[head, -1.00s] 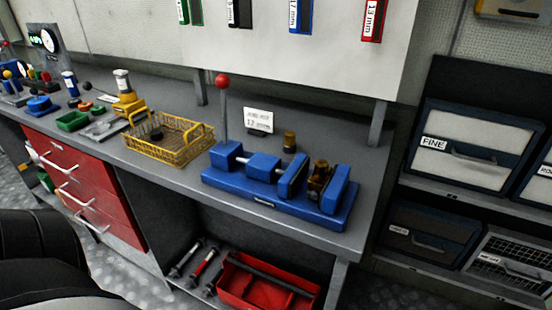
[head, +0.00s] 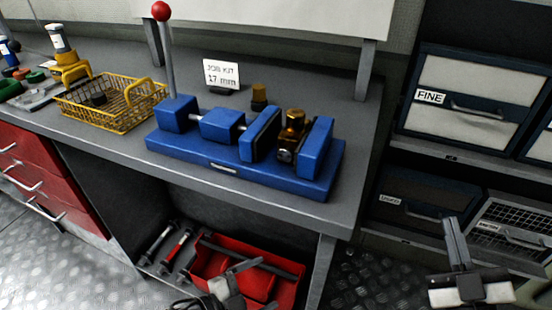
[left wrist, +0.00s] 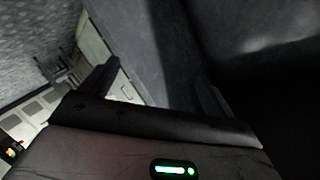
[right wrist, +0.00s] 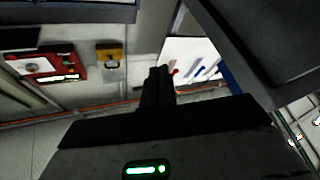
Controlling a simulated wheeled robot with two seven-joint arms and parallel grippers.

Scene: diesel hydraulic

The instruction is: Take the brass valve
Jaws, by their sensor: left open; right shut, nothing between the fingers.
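A brass valve (head: 291,135) sits upright between the two right-hand jaw blocks of the blue vise (head: 245,168) on the grey bench. Its lower part is partly hidden by the jaws. A smaller brass piece with a dark base (head: 259,96) stands on the bench behind the vise. My left gripper (head: 222,285) is open and empty, low in front of the bench by the red tray; its spread fingers show in the left wrist view (left wrist: 158,75). My right gripper (head: 452,225) is shut and empty, right of the bench before the shelves; its closed fingers show in the right wrist view (right wrist: 156,75).
A red-knobbed lever (head: 166,55) rises at the vise's left end. A yellow wire basket (head: 110,102) stands left of it. A "JOB KIT 17 mm" card (head: 221,75) stands behind. A red tray (head: 205,268) lies under the bench. Shelved bins (head: 470,100) stand right.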

